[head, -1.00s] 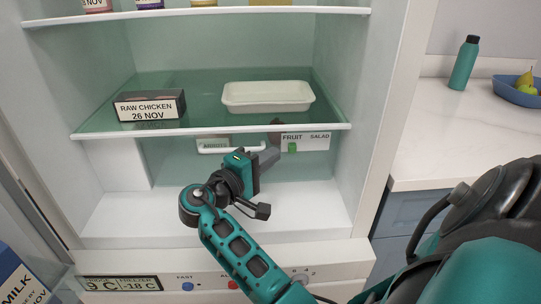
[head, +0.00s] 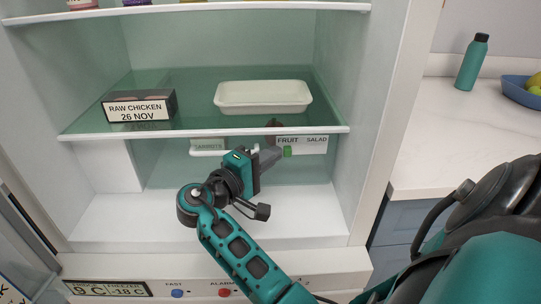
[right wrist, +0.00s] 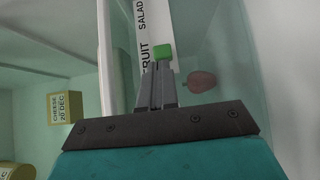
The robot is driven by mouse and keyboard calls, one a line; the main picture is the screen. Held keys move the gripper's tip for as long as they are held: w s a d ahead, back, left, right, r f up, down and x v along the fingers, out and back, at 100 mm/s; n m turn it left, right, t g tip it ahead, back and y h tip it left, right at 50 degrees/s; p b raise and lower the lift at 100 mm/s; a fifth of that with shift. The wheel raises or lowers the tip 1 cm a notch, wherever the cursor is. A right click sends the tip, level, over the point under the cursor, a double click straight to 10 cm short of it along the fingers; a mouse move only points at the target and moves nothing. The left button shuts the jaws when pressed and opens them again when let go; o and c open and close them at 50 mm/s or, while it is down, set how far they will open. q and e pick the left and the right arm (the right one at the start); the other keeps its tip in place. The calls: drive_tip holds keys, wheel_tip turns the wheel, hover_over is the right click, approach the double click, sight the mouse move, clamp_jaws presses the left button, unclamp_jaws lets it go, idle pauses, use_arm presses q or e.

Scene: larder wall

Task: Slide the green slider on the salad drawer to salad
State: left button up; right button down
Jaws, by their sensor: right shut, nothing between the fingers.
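The green slider (head: 287,152) sits under the word FRUIT on the white FRUIT–SALAD label strip (head: 318,146) of the clear salad drawer (head: 310,170), below the glass shelf. The slider also shows in the right wrist view (right wrist: 163,51), at the FRUIT end, with SALAD beyond it. My right gripper (head: 272,154) is shut and empty, its fingertips close beside the slider on its left. In the right wrist view the fingertips (right wrist: 162,74) are just short of the slider; I cannot tell whether they touch it. My left gripper is out of view.
The glass shelf (head: 200,124) above the arm holds a raw chicken box (head: 139,107) and a white dish (head: 262,97). A white handle (head: 207,152) is left of the gripper. A reddish fruit (right wrist: 201,81) lies inside the drawer. The fridge floor (head: 310,205) is clear.

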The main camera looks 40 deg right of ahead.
drive_tip(key=s+d+p, duration=0.2)
drive_tip(key=d, duration=0.1)
drive_tip(key=shift+s+r, duration=0.15)
drive_tip(key=shift+s, duration=0.15)
drive_tip(key=shift+s+d+p, duration=0.55)
drive_tip(key=shift+s+d, duration=0.35)
drive_tip(key=shift+d, duration=0.15)
drive_tip(key=shift+s+d, duration=0.15)
drive_tip(key=shift+d, duration=0.05)
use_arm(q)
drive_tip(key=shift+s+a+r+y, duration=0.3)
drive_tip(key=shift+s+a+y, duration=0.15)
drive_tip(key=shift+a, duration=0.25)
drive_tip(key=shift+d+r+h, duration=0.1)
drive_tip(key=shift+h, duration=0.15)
use_arm(e)
drive_tip(key=shift+f, duration=0.2)
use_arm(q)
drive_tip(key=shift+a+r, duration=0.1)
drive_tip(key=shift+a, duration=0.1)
use_arm(e)
drive_tip(key=shift+a, duration=0.1)
